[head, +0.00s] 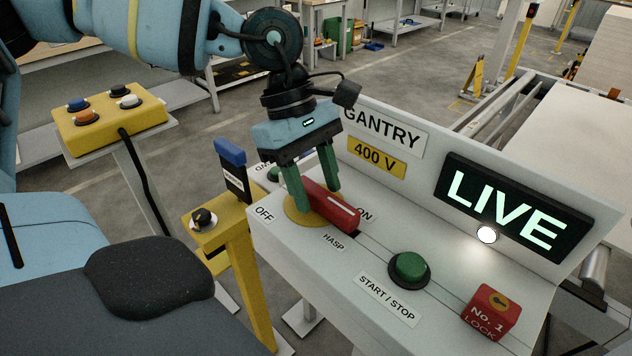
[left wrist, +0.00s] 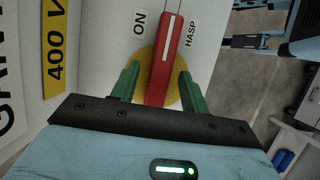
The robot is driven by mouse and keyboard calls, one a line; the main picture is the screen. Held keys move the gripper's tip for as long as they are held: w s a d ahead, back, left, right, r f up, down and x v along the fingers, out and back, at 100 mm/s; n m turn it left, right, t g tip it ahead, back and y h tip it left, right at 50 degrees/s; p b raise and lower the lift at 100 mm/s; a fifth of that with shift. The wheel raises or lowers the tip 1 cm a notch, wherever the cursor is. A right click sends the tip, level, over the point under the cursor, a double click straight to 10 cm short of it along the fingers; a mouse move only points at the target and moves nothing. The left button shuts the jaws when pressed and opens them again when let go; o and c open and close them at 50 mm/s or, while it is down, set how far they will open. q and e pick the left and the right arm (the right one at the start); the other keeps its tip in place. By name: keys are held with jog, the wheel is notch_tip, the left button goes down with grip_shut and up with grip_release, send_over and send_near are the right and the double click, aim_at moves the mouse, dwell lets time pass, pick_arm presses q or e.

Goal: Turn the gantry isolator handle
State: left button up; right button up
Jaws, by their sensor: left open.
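The red isolator handle (head: 335,207) with a white stripe sits on a round yellow plate (head: 296,214) on the sloping grey console. Its striped end lies between the ON label (head: 365,216) and the HASP label (head: 333,242). The OFF label (head: 264,213) is to the left. My left gripper (head: 318,198) is open, with a green finger on each side of the handle. In the left wrist view, the red handle (left wrist: 166,60) runs between the open left gripper's fingers (left wrist: 160,78), with gaps visible on both sides.
The LIVE sign (head: 505,208) is lit on the console's back panel. A green START/STOP button (head: 410,268) and a red No. 1 lock (head: 490,312) are to the right. A yellow post (head: 240,265) stands left of the console, near a yellow button box (head: 108,121).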

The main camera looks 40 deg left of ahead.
pick_arm(q)
jog(key=shift+f, duration=0.2)
grip_shut()
dwell(0.4)
